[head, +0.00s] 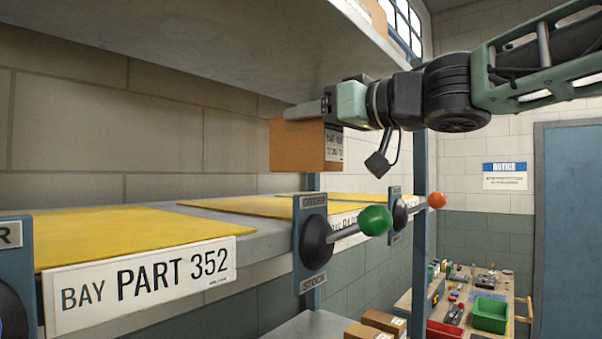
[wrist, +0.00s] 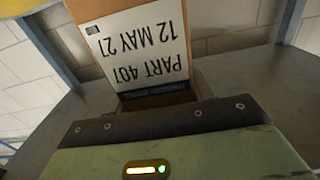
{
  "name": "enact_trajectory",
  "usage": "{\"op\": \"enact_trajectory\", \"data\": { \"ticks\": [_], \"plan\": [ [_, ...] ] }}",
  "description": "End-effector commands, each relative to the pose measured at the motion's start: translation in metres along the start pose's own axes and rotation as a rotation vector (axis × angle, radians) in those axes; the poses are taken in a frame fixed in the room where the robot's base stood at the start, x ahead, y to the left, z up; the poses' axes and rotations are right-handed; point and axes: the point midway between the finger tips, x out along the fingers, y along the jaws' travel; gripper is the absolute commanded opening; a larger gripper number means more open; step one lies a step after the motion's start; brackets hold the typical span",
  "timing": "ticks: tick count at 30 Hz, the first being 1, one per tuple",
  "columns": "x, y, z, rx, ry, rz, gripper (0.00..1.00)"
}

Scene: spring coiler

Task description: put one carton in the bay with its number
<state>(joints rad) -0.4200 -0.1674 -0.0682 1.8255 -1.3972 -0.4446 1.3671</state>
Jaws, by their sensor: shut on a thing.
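A brown carton (head: 296,147) hangs from my gripper (head: 306,110) above the shelf, under the upper shelf. In the wrist view the carton's white label (wrist: 140,45) reads PART 407, 12 MAY 27, upside down. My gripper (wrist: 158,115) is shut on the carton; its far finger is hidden. The nearest bay has a yellow mat (head: 120,232) and a front label (head: 140,283) reading BAY PART 352. Farther along is a second yellow mat (head: 262,205); its bay label (head: 346,220) is partly covered and its number unreadable.
A lever with a green knob (head: 375,220) juts out from the shelf front between bays, and one with an orange knob (head: 437,200) stands farther on. The upper shelf (head: 200,40) hangs overhead. A workbench with a green bin (head: 490,314) and more cartons (head: 383,322) are lower right.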

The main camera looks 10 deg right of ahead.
Motion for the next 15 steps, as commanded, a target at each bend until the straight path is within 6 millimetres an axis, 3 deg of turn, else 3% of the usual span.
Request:
{"op": "enact_trajectory", "data": {
  "ticks": [15],
  "plan": [
    [0.0, 0.0, 0.053, 0.0, 0.004, 0.0, 0.11]
  ]
}}
